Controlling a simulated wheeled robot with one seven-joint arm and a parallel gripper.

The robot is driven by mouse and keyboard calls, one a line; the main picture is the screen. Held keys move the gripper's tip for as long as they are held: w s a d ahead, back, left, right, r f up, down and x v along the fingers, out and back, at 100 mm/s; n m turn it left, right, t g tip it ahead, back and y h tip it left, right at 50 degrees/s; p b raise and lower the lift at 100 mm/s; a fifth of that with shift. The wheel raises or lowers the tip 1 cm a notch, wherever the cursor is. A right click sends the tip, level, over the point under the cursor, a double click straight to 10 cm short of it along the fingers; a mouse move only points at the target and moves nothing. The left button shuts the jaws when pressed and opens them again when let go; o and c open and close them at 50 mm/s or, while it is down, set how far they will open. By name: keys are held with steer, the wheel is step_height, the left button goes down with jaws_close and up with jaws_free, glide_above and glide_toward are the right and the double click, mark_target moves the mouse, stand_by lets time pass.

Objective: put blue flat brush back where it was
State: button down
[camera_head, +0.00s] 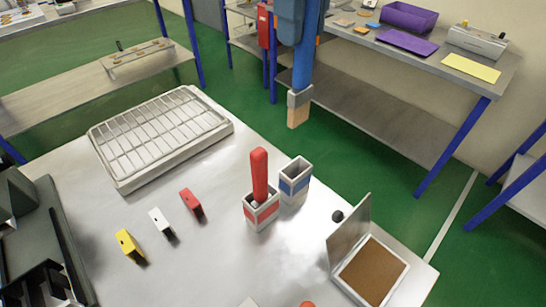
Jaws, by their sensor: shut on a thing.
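The blue flat brush (302,70) hangs upright with its tan bristles down, below my gripper (299,36) at the top of the head view. My gripper is shut on the handle's upper part, and the rest of my arm is cut off by the top edge. A holder with a blue band (294,182) stands on the metal table with an empty-looking open top. The brush tip appears above it in the picture, apart from it. Beside it, a red-banded holder (262,211) holds a red-handled brush (259,172).
The metal table (215,245) also bears a wire-rack tray (158,135), red, white and yellow clips (160,222), and an open-lidded box (372,272) with brown content. A shelf table (480,75) with a purple bin (408,17) stands behind.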

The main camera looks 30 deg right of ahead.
mark_target(303, 53)
step_height(303, 53, down, 17)
steer(key=shift+s+d+r+p, duration=0.15)
steer(key=shift+d+r+p, duration=0.05)
steer(key=shift+p, duration=0.15)
stand_by(0.3)
steer(key=shift+f, duration=0.2)
steer(key=c, duration=0.9)
jaws_free()
steer(key=shift+r, duration=0.1)
step_height(303, 53, up, 12)
steer(key=shift+r+b, duration=0.15)
steer(key=shift+b, duration=0.8)
